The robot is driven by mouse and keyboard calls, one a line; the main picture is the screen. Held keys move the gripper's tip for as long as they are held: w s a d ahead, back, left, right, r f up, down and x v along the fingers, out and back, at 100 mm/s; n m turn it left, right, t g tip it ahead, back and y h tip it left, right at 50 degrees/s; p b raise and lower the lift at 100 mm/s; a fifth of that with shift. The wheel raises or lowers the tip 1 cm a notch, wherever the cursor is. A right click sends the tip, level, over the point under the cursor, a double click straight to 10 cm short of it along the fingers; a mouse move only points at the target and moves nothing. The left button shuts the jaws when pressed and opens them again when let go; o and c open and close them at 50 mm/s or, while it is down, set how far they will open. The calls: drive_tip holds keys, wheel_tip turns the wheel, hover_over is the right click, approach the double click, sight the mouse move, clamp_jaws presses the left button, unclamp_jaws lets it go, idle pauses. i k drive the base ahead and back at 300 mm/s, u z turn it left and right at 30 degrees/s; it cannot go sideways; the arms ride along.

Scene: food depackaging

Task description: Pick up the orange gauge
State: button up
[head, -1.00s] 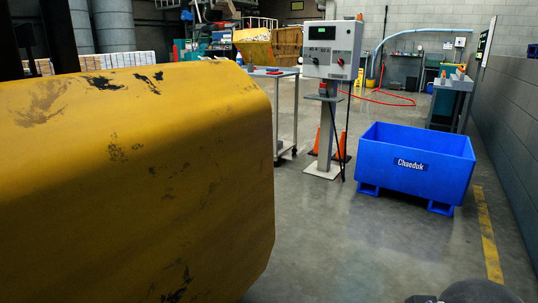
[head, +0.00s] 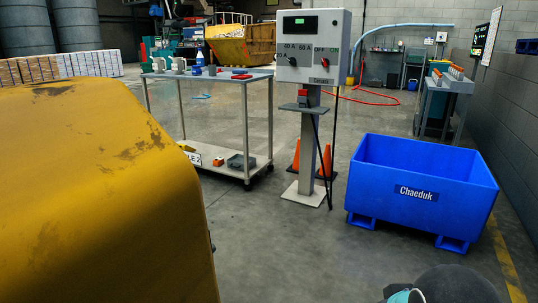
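I cannot tell for sure which thing is the orange gauge. A small orange-red object (head: 304,97) sits at the small shelf on the post below the grey control box (head: 313,47). Another small orange-red piece (head: 218,162) lies on the lower shelf of the wheeled cart (head: 207,79). Several orange-topped items (head: 457,72) stand in a row on the bench at the far right. My gripper's fingers do not show. A dark rounded part with a teal piece at the bottom right looks like part of my arm.
A large worn yellow body (head: 100,200) fills the left foreground. A blue crate (head: 422,190) labelled Chaeduk stands at the right. Two orange cones (head: 326,163) stand behind the post. Bare floor (head: 290,245) lies between the yellow body and the crate.

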sight(217, 163)
drive_tip(key=i, duration=2.85)
drive_tip(key=u, duration=3.05)
drive_tip(key=i, duration=0.9)
drive_tip(key=z, duration=2.35)
drive_tip(key=k, duration=0.6)
